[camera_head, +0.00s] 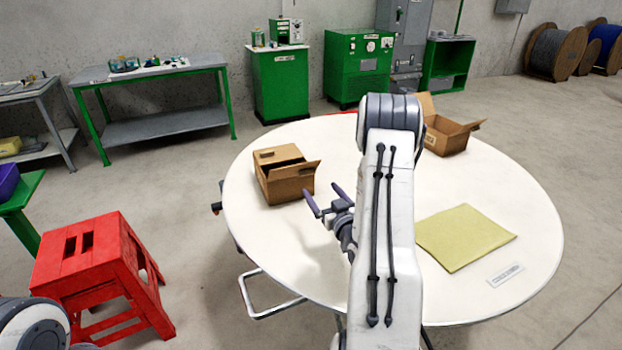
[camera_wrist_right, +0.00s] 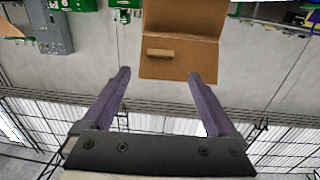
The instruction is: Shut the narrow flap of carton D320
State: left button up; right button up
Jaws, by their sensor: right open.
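A brown carton (camera_head: 285,185) stands on the left part of the round white table. One top panel lies flat, and a flap (camera_head: 299,170) on its near right side sticks up and outward beside a dark gap. I cannot read its marking. My right gripper (camera_head: 321,188) is open and empty just right of this carton, its fingers toward it and apart from it. In the right wrist view a brown carton (camera_wrist_right: 185,20) with a pale label shows at the top, beyond the open fingers (camera_wrist_right: 158,74). My left gripper is out of view.
Another open carton (camera_head: 447,138) with raised flaps stands at the back right of the table (camera_head: 330,270). A yellow-green sheet (camera_head: 465,237) and a small white label strip (camera_head: 505,275) lie at right. A red step stool (camera_head: 95,265) stands on the floor at left.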

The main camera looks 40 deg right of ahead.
aim_at(308, 173)
jog(key=x, duration=0.8)
jog(key=shift+w+p, duration=0.1)
jog(key=shift+p, duration=0.3)
grip_shut()
